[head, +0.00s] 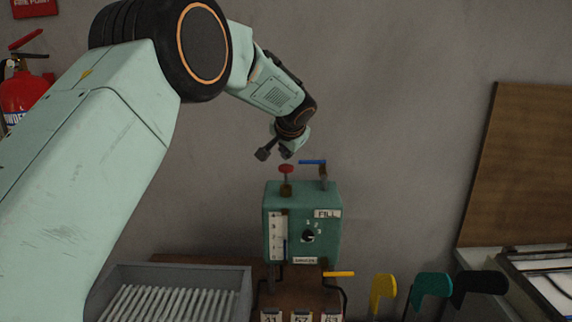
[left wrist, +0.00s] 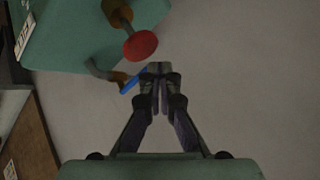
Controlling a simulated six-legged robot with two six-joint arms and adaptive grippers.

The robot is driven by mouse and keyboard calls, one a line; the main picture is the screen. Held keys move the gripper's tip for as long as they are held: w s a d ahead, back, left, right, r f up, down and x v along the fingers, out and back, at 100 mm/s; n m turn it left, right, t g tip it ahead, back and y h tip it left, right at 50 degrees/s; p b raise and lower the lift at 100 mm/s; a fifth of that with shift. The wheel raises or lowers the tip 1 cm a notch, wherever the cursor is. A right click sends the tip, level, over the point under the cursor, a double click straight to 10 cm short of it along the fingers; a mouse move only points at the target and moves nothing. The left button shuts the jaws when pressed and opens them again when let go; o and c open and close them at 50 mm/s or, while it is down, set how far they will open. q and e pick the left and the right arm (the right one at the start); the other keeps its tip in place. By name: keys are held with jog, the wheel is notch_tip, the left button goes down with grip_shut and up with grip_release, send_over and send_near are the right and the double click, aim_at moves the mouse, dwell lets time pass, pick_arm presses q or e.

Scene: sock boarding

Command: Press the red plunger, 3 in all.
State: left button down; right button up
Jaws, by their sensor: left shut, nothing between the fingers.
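The red plunger (head: 286,169) stands upright on top of a green box (head: 272,195), at its left side. In the left wrist view the plunger's red round head (left wrist: 141,45) is near the upper middle, with its stem running up to the green box top (left wrist: 75,40). My left gripper (head: 285,154) is above the plunger in the head view. In the left wrist view its fingertips (left wrist: 158,70) are together and empty, close to the red head in the picture; a gap seems to remain. My right gripper is not in view.
A blue lever (head: 312,162) stands on the box right of the plunger. The box front has a FILL label, a gauge and a dial (head: 308,236). A yellow lever (head: 339,274) is below. A grey tray (head: 245,290) is at lower left.

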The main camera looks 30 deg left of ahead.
aim_at(286, 166)
pick_arm(q)
jog(key=shift+r, duration=0.1)
jog(key=shift+r+p, duration=2)
jog(key=shift+r, duration=0.4)
